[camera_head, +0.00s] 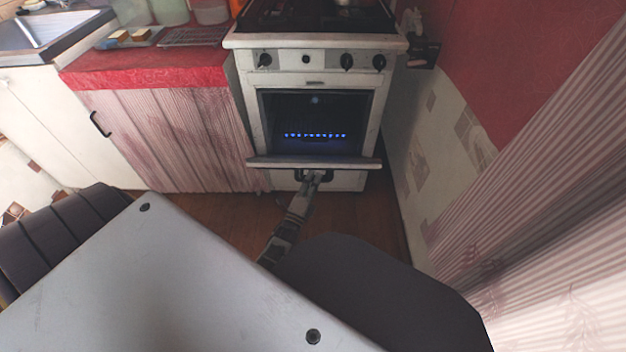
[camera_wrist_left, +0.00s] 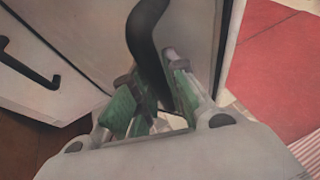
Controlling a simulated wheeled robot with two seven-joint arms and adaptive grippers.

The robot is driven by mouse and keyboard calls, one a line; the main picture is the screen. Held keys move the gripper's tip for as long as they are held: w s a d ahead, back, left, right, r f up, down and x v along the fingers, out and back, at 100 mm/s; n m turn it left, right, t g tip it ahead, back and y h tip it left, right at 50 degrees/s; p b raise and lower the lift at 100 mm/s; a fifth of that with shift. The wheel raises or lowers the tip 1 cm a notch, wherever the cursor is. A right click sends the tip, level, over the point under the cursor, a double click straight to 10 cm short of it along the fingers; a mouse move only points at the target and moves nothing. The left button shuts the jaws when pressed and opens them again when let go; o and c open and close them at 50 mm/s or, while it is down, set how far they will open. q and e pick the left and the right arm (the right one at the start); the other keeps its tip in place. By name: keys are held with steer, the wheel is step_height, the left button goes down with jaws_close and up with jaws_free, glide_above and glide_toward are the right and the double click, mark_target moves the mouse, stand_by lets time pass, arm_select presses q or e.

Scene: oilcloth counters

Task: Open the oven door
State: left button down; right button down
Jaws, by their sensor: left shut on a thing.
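The white oven (camera_head: 257,120) stands against the far wall. Its door (camera_head: 260,162) is swung down from the top, so I see its upper edge and the dark inside with a row of small blue flames. The door's black handle (camera_head: 299,174) is on the outer face, below that edge. My left gripper (camera_head: 313,177) reaches up to it from below. In the left wrist view, the dark curved handle (camera_wrist_left: 146,35) passes between the green-padded fingers of the left gripper (camera_wrist_left: 155,105), which are shut on it. My right gripper is not in view.
A pink striped cabinet (camera_head: 165,135) with a red top stands left of the oven. A wall and striped curtain (camera_head: 540,180) close in on the right. Wooden floor (camera_head: 375,215) shows in front of the oven. The wrist view shows another black handle (camera_wrist_left: 28,65).

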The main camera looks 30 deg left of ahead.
arm_select(q)
steer(key=c, duration=1.5)
jaws_free()
steer(key=shift+w+f, duration=0.1)
steer(key=shift+o, duration=0.4)
